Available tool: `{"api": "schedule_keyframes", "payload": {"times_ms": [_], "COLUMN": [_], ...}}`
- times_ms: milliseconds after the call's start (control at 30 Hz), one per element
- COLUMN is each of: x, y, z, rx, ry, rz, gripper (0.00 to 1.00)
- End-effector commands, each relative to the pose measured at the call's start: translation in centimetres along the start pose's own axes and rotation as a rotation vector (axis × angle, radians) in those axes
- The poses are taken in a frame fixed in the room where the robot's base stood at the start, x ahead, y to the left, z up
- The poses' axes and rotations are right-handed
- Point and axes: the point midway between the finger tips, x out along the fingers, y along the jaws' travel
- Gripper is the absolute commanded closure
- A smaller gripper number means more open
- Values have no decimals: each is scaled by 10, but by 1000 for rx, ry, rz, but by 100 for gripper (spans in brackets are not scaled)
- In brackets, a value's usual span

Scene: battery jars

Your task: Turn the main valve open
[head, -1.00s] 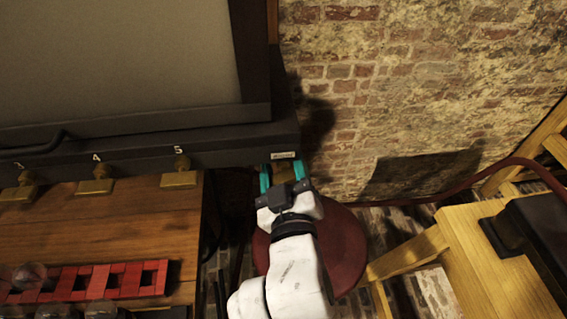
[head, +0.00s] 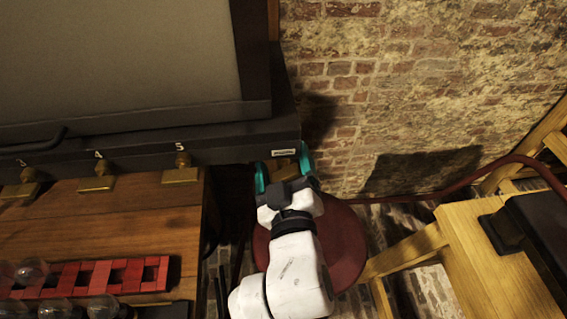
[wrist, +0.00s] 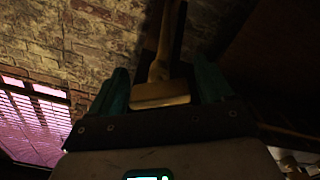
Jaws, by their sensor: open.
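The main valve's brass lever (wrist: 160,92) shows in the wrist view as a stem with a flat bar-shaped end. In the head view it is mostly hidden by my gripper, below a small white label at the right end of the dark manifold (head: 225,140). My gripper (head: 284,167) is open, with one teal finger on each side of the lever. In the wrist view the left finger (wrist: 115,92) and the right finger (wrist: 208,78) flank the bar, with gaps visible. I cannot tell whether either finger touches it.
Numbered brass valves, including valve 5 (head: 181,170) and valve 4 (head: 97,178), line the manifold to the left. Below them is a wooden bench (head: 130,225) with a red rack (head: 110,275) and glass bulbs. A red round stool (head: 340,245) stands beneath my arm. A brick wall is behind.

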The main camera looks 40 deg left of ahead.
Motion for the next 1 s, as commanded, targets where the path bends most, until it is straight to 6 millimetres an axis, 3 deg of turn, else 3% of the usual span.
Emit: {"api": "schedule_keyframes", "payload": {"times_ms": [267, 700, 1000], "x": [-7, -83, -107], "y": [0, -1, 0], "z": [0, 1, 1], "rx": [1, 1, 0], "ry": [0, 0, 0], "rz": [1, 0, 0], "gripper": [19, 19, 19]}}
